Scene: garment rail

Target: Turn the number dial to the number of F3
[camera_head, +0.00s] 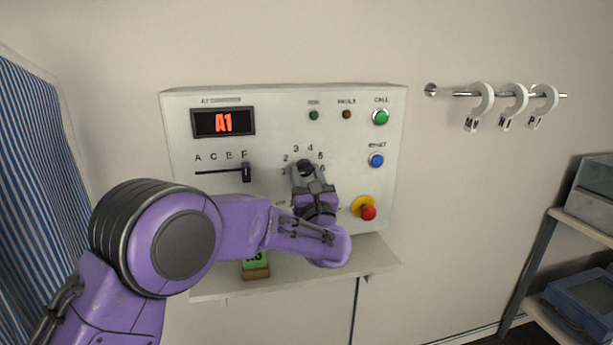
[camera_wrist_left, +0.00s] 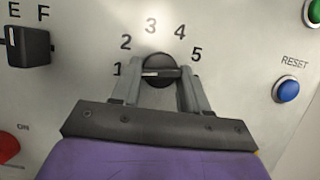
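The number dial (camera_head: 304,168) is a dark round knob on the white control panel. In the left wrist view, the dial (camera_wrist_left: 160,70) has a crossbar lying nearly level, its white mark on the left toward the 1. My left gripper (camera_wrist_left: 161,78) has one finger at each end of the bar, with no clear gap. In the head view, my left gripper (camera_head: 308,182) covers the dial's lower part. The display (camera_head: 223,122) reads A1. The letter slider (camera_head: 246,172) stands under F; it also shows in the left wrist view (camera_wrist_left: 28,46). My right gripper is out of view.
A red emergency button (camera_head: 368,212) and a blue reset button (camera_head: 376,161) are right of the dial. Hooks hang on a rail (camera_head: 460,94) at the right.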

